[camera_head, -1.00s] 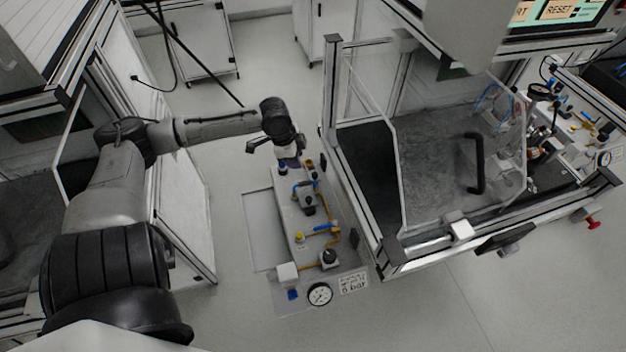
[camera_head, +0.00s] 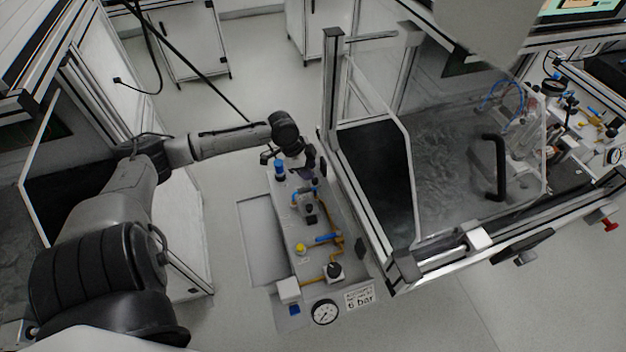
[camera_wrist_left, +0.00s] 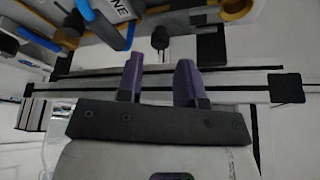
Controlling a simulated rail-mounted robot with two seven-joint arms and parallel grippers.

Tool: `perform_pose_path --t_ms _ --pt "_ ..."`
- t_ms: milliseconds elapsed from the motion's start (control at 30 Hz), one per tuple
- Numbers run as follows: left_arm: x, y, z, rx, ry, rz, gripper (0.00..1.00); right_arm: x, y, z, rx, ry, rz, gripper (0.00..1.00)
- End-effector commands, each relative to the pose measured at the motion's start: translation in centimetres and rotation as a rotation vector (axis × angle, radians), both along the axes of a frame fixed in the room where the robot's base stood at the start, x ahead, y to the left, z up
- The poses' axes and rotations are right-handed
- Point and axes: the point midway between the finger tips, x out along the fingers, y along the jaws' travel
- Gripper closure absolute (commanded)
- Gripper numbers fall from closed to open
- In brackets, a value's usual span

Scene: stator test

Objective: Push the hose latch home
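The pneumatic panel (camera_head: 275,205) stands in the middle of the head view, with blue, black and yellow fittings. I cannot tell which fitting is the hose latch. A blue fitting (camera_head: 279,168) stands at the panel's far end, and a blue lever (camera_head: 327,238) lies nearer. My left gripper (camera_head: 296,162) is over the far end, beside the blue fitting, and partly hides the parts there. In the left wrist view its two purple fingers (camera_wrist_left: 161,82) are apart with nothing between them. A blue part (camera_wrist_left: 100,22) and a brass fitting (camera_wrist_left: 236,9) show beyond them. My right gripper is not in view.
A pressure gauge (camera_head: 324,312) and a "6 bar" sign (camera_head: 360,297) are at the panel's near end. A framed clear enclosure (camera_head: 335,150) rises close on the right. A white cabinet (camera_head: 190,40) stands behind. The floor left of the panel is clear.

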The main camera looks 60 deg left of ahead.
Motion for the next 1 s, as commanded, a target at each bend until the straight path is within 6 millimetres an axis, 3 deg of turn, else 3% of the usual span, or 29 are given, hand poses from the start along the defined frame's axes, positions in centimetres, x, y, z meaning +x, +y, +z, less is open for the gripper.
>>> perform_pose_path --t_ms 100,300,767,1000 --pt "0.6 -0.5 -1.7 -0.001 -0.002 0.000 0.66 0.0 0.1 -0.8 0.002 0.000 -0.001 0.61" --pt "1.1 -0.8 -3.2 0.000 -0.001 -0.001 0.66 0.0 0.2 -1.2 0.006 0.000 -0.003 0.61" --pt "1.2 -1.0 -3.7 0.000 0.000 -0.001 0.66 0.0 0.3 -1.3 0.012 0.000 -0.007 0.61" --pt "1.2 -1.0 -3.7 0.000 0.000 -0.001 0.89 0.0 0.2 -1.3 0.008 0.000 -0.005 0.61"
